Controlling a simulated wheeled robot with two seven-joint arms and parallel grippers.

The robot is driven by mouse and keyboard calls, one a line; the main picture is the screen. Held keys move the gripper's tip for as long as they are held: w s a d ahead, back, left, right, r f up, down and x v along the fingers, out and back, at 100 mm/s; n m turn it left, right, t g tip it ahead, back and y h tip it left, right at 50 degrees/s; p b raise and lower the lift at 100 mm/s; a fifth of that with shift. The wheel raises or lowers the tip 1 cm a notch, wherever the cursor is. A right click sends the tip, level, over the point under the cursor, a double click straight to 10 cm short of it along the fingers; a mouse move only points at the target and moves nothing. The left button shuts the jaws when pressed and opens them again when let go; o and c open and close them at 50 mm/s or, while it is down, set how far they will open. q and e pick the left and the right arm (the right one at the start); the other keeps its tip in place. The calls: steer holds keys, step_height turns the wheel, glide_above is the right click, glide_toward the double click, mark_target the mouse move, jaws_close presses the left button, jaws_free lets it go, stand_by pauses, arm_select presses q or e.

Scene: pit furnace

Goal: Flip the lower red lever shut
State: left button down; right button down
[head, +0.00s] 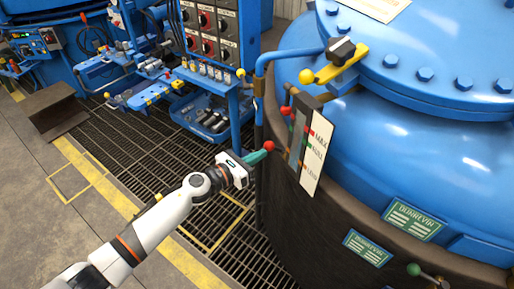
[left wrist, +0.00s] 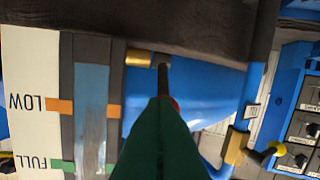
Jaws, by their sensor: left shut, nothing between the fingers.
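The lower red lever's ball knob (head: 269,146) is beside the level gauge on the vessel's dark side in the head view. My left gripper (head: 262,154) has its teal fingers shut and empty, with the tips right at this knob. In the left wrist view, the fingers (left wrist: 161,108) cover most of the lever; a sliver of red knob (left wrist: 175,103) and a dark rod (left wrist: 163,79) running to a brass fitting (left wrist: 139,58) show. I cannot tell whether the fingers touch it. The upper red knob (head: 286,110) is higher on the gauge. My right gripper is not in view.
The level gauge (head: 315,152) with its white scale stands close right of the fingers. A blue pipe (head: 259,92) and a yellow handle (head: 333,66) are above. A blue cart (head: 238,105) with switches stands behind. Open grating lies left of the vessel.

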mark_target(268, 147)
arm_select(q)
steer(key=d+r+p, duration=0.1)
steer(key=w+d+r+p, duration=0.1)
steer(key=r, duration=0.1)
steer(key=w+d+r+p, duration=0.1)
steer(key=shift+r, duration=0.25)
steer(key=shift+w+d+r, duration=0.25)
steer(key=shift+w+d, duration=0.05)
steer(key=shift+d, duration=0.2)
steer(key=shift+w+d+r, duration=0.25)
steer(key=shift+w+d, duration=0.05)
steer(key=shift+d, duration=0.15)
stand_by(0.5)
